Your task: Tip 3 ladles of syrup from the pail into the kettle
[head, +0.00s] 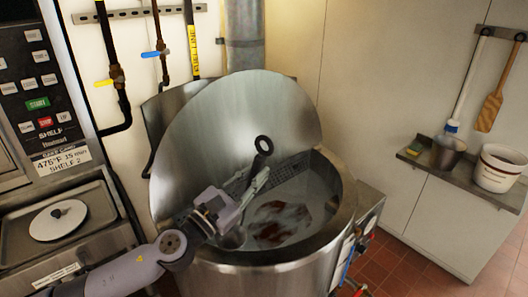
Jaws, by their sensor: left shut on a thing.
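The large steel kettle (275,281) stands in the middle, with its round lid (232,125) tilted up behind it. Dark reddish-brown syrup (280,222) lies spread in the liquid inside. My left gripper (250,190) is over the left part of the kettle opening, shut on the ladle (256,164). The ladle's dark ring end points up; its lower end is partly hidden by my gripper, and I cannot tell whether it holds syrup. My right gripper is not in view.
An oven panel (38,95) and a counter with a white disc (59,220) are at left. Pipes run behind the kettle.

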